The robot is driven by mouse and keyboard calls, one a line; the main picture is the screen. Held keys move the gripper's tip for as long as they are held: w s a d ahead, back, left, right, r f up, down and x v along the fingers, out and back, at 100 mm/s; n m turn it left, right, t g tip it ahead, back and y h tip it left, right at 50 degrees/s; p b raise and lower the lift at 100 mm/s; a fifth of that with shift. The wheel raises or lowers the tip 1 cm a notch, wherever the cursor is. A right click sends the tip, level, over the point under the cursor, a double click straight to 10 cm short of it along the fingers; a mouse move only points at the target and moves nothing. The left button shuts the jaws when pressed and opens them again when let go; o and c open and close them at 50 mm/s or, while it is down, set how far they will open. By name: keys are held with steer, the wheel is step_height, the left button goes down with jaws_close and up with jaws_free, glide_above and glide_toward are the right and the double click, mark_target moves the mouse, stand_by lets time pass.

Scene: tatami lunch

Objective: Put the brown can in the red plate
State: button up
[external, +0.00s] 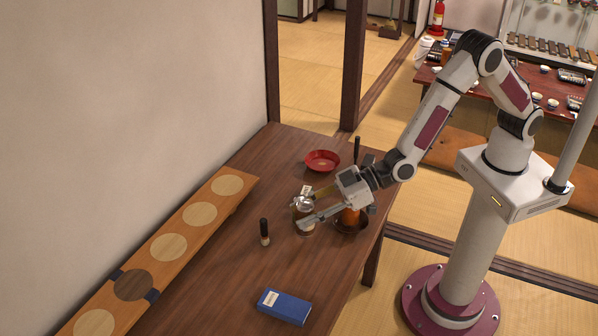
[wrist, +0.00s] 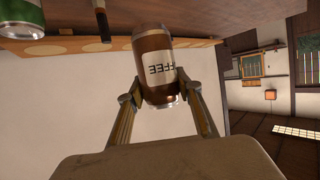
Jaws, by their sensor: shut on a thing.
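The brown can (wrist: 152,58) with a "COFFEE" label stands between my fingers in the wrist view, and both fingertips press on its sides. My gripper (wrist: 162,92) is shut on it. In the external view my gripper (external: 300,211) reaches left over the wooden table, with the can (external: 304,214) partly hidden by the fingers. I cannot tell how far the can is above the table. The red plate (external: 322,167) lies on the table beyond my gripper, towards the far end. It looks empty.
A dark bowl with an orange thing (external: 350,217) sits below my wrist. A small dark-topped bottle (external: 264,232) stands left of the gripper, and a blue box (external: 284,306) lies nearer. A green can (wrist: 20,18) shows in the wrist view. A wooden board (external: 198,213) lines the wall.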

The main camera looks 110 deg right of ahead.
mark_target(305, 205)
step_height(305, 205, up, 4)
steer(key=shift+f, duration=0.15)
steer(key=s+d+m+h, duration=0.1)
steer(key=s+d, duration=0.3)
steer(key=d, duration=0.7)
steer(key=s+d+m+h, duration=0.1)
steer(key=s+d, duration=0.3)
steer(key=d, duration=0.7)
steer(key=s+d+m+h, duration=0.1)
steer(key=s+d, duration=0.3)
steer(key=d, duration=0.7)
steer(key=s+d+f+h, duration=0.1)
steer(key=s+d+f, duration=0.4)
steer(key=s+d, duration=0.3)
steer(key=shift+s+m+g, duration=0.4)
steer(key=shift+s, duration=0.25)
steer(key=shift+f, duration=0.15)
steer(key=shift+f, duration=2.9)
steer(key=shift+f, duration=2.05)
